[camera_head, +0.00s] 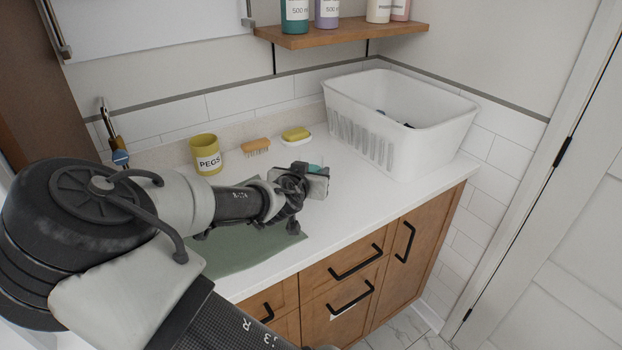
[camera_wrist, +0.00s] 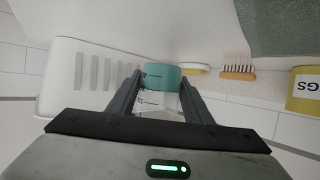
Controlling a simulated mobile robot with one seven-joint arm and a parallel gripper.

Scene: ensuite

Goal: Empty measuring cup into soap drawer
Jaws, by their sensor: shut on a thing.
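The measuring cup (camera_wrist: 160,78) shows in the wrist view as a small clear-sided cup with teal in it and dark marks on its side. My gripper (camera_wrist: 158,98) is shut on it, one finger on each side. In the head view my gripper (camera_head: 308,184) is over the white counter, and a bit of the teal of the cup (camera_head: 315,168) shows behind it. Most of the cup is hidden there by the gripper. I cannot tell whether the cup touches the counter. No soap drawer can be made out in either view.
A white basket (camera_head: 420,145) stands right of my gripper. A yellow pegs tin (camera_head: 206,155), a brush (camera_head: 256,146) and a soap dish (camera_head: 297,140) stand along the back. A green cloth (camera_head: 245,250) lies under my arm. Wooden cabinet fronts (camera_head: 395,285) with black handles are below.

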